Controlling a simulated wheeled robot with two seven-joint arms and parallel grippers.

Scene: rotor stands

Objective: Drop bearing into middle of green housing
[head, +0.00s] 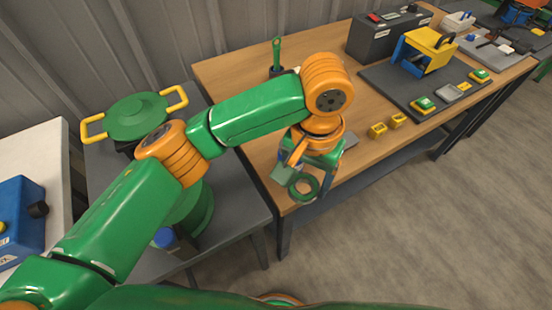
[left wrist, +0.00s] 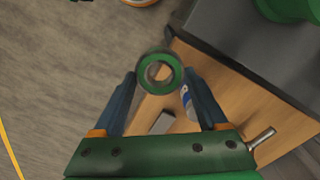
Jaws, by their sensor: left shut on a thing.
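The bearing, a green ring with an open centre (head: 303,186), is held between the fingertips of my left gripper (head: 298,175), near the wooden table's front left corner. In the left wrist view, the ring (left wrist: 158,60) shows between the two dark blue fingers (left wrist: 158,84), with its hole facing the camera. A round green body (head: 199,213), which looks like the green housing, stands on the grey table to the left. My arm hides much of it, and its middle cannot be seen. Green also shows at the top right of the left wrist view (left wrist: 288,8). My right gripper is not in view.
A green lid with two yellow handles (head: 138,117) sits on the grey table (head: 235,228). The wooden table (head: 245,82) holds a green-handled tool (head: 277,55), small yellow blocks (head: 378,130) and a dark board (head: 385,85) with a yellow-blue device (head: 428,50). A blue box (head: 22,218) stands far left.

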